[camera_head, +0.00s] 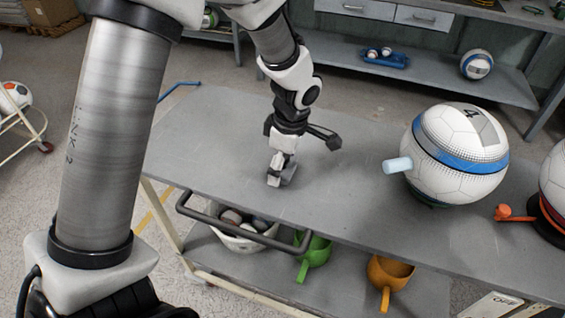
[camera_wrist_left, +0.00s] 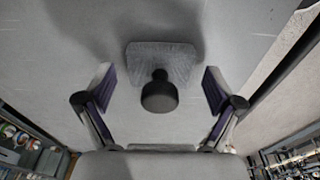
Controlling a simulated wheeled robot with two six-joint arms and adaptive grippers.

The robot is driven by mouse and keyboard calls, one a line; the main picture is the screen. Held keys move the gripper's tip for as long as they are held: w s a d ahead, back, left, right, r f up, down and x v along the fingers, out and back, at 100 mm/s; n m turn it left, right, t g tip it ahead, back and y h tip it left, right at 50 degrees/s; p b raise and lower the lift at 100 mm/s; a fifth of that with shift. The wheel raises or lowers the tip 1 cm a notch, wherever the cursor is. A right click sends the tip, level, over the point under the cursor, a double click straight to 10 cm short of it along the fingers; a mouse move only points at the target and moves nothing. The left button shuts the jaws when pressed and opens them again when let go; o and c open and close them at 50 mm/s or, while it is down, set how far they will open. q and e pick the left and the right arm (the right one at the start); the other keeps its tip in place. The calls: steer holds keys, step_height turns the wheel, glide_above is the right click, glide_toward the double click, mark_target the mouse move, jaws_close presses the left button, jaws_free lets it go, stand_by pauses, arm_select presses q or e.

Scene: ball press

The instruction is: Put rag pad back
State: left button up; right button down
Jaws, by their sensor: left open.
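The rag pad (camera_wrist_left: 180,58) is a grey, roughly rectangular pad with a round black knob on top. It lies on the grey table top. In the left wrist view, my left gripper (camera_wrist_left: 158,76) is open, with one finger on each side of the knob and a gap on both sides. In the head view, my left gripper (camera_head: 279,172) points down close to the table top, and the arm's end mostly hides the pad. My right gripper is not in view.
A white ball with a blue band (camera_head: 457,150) stands on the table at the right, with a pale cylinder at its side. An orange handle (camera_head: 505,212) is at the far right. A white bucket (camera_head: 243,238) and green (camera_head: 315,252) and orange (camera_head: 388,272) scoops sit below. The table's middle is clear.

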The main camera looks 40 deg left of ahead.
arm_select(q)
step_height(320, 180, up, 12)
steer(key=d+p, duration=0.1)
steer(key=p, duration=0.1)
steer(key=shift+w+d, duration=0.15)
steer(key=shift+d, duration=0.1)
steer(key=shift+r, duration=0.1)
